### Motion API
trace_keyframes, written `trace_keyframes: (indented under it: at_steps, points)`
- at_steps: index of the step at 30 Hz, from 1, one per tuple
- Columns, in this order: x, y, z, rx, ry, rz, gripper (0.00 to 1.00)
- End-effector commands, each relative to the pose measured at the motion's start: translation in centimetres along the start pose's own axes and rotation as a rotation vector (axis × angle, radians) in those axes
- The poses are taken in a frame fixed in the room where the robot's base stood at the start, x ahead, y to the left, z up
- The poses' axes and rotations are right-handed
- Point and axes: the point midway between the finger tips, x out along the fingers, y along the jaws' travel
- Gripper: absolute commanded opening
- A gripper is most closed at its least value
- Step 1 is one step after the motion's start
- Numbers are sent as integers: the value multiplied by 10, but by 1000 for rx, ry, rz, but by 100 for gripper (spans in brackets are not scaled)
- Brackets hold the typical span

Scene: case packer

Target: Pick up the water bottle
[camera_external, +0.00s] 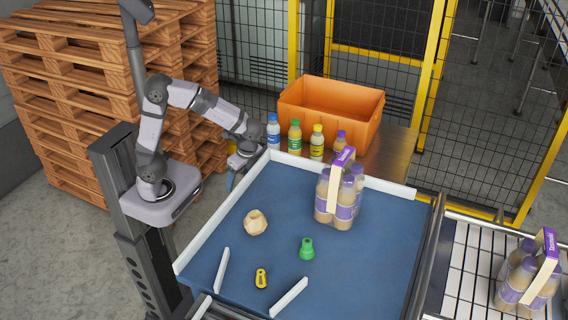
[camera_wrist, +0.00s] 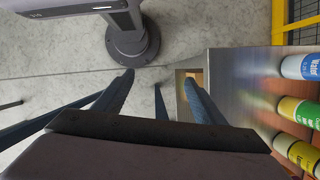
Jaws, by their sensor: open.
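The water bottle (camera_external: 273,132), clear with a blue cap and blue label, stands upright at the left end of a row of bottles on the metal table. Its blue-and-white label shows at the right edge of the wrist view (camera_wrist: 302,67). My gripper (camera_external: 232,180) hangs left of and below the bottle in the external view, beside the blue table's corner, apart from it. In the wrist view my gripper (camera_wrist: 158,78) is open, with nothing between its fingers.
A green-capped bottle (camera_external: 294,138), a yellow-capped bottle (camera_external: 317,143) and a purple-capped bottle (camera_external: 340,142) stand beside it. An orange crate (camera_external: 335,109) is behind. The blue table (camera_external: 255,278) has a white rim and holds a bottle pack (camera_external: 338,196) and small objects.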

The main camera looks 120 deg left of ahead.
Motion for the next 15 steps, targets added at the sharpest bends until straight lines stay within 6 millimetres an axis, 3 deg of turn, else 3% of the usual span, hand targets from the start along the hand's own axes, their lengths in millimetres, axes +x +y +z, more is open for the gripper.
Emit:
trace_keyframes:
  at_steps: [1,5,9,12,15]
  points:
    - [-10,-25,12,-8,-16,15,65]
    - [-42,-82,34,-42,20,40,65]
    - [-82,-152,64,-125,132,34,65]
    - [-101,-201,92,-175,202,18,65]
    - [-108,-243,117,-209,258,-1,65]
